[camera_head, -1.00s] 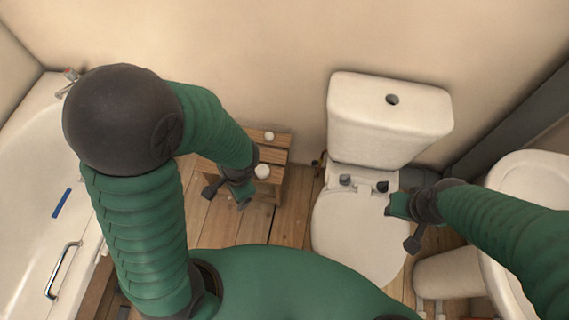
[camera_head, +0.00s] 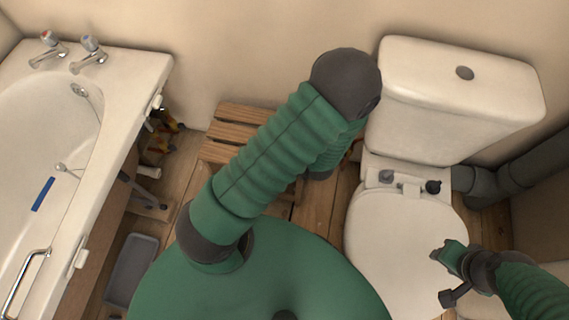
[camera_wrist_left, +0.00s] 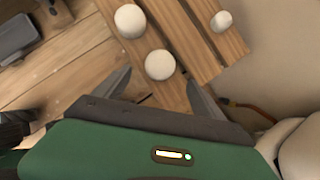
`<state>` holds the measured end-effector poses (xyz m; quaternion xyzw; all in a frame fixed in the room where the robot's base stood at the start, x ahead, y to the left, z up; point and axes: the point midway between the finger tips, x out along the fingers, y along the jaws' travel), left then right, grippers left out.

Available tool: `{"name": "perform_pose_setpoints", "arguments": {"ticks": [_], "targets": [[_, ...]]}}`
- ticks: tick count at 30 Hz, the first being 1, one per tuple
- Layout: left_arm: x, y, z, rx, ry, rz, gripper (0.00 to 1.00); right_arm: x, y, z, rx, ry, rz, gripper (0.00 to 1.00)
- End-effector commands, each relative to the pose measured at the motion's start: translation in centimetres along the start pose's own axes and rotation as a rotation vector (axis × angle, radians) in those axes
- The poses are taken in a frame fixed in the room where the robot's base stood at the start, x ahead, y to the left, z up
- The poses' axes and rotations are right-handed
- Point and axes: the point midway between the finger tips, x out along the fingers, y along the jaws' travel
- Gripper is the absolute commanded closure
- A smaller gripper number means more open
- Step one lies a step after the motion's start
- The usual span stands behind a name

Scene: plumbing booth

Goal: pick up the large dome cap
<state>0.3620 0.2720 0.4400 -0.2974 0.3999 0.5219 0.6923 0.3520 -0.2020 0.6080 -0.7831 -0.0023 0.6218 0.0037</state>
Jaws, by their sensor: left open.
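In the left wrist view, three pale rounded caps sit on the wooden slatted stool (camera_wrist_left: 190,30). One cap (camera_wrist_left: 159,65) lies near the edge, another (camera_wrist_left: 130,19) beyond it to the upper left, and a smaller-looking one (camera_wrist_left: 221,21) to the right. The two nearer caps look similar in size, so I cannot tell which is the large dome cap. My left gripper (camera_wrist_left: 158,80) is open, its fingers spread either side of the nearest cap's lower part, with no visible grip. My left arm hides the caps in the head view.
The stool (camera_head: 232,114) stands against the wall between the bathtub (camera_head: 140,85) and the toilet (camera_head: 412,235). A grey tray (camera_head: 132,268) lies on the floor beside the tub. Grey pipes (camera_head: 515,165) run right of the toilet.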

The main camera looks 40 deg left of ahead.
Motion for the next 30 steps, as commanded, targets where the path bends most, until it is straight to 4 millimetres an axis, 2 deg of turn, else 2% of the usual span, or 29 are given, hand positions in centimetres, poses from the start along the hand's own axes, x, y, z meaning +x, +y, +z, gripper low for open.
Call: {"name": "perform_pose_setpoints", "arguments": {"ticks": [1,7,13,16,22,30], "targets": [[1.6,0.0,-0.2,-0.003,0.001,0.002,0.2,1.1,0.0,0.2,-0.001,0.0,0.0,0.64],[3.5,0.0,0.0,-0.002,-0.001,0.0,0.2,2.1,0.0,0.5,-0.001,0.001,0.0,0.64],[7.2,-0.2,0.3,-0.003,-0.002,0.001,0.2,4.3,0.0,1.0,-0.001,0.0,0.0,0.64],[7.9,-0.2,0.5,-0.002,-0.001,0.0,0.2,4.5,0.0,1.1,-0.001,0.0,0.0,0.64],[7.7,-0.2,0.6,-0.001,-0.001,-0.001,0.2,4.3,0.0,1.0,-0.001,0.0,0.0,0.64],[7.7,-0.3,0.6,-0.001,-0.001,-0.001,0.56,4.3,0.0,1.0,-0.001,0.0,0.0,0.64]]}}
